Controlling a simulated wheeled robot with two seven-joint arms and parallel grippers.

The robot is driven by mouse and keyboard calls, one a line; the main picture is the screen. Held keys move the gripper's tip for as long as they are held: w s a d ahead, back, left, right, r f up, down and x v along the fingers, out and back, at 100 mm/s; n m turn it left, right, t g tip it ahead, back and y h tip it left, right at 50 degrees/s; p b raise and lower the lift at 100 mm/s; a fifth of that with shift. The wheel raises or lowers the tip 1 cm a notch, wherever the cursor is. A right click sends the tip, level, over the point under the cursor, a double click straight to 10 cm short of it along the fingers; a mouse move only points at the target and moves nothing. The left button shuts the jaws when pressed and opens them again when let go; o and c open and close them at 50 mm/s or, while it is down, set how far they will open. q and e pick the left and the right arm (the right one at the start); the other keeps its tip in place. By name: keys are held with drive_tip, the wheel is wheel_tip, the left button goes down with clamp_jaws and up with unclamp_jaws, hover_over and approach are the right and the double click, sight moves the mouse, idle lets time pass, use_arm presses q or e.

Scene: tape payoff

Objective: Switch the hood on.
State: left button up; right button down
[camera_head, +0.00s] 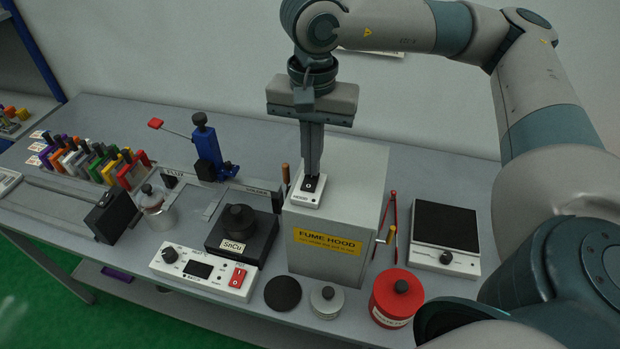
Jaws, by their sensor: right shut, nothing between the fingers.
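The fume hood (330,261) is a grey box on the bench with a yellow label reading "FUME HOOD" on its front. On its top sits a small white switch box (305,199) with a black rocker (313,184). My right gripper (313,173) points straight down over the switch box. Its fingers are shut and empty, with the tips at or just above the rocker. I cannot tell whether they touch it. The fingertips hide part of the rocker, so its position is unclear. My left gripper is not in view.
Left of the hood stand a black SnCu pot (238,222) and a white control box (203,273) with a red switch. A red canister (397,297), red-handled pliers (390,215) and a hotplate (446,235) are at the right. A blue press (206,150) stands behind left.

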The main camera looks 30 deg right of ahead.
drive_tip(key=shift+f+b, duration=0.45)
drive_tip(key=shift+f, duration=0.05)
drive_tip(key=shift+r, duration=0.1)
idle(0.3)
wheel_tip(320, 180, up, 7)
drive_tip(key=p, duration=0.2)
drive_tip(key=shift+p, duration=0.3)
idle(0.4)
idle(0.6)
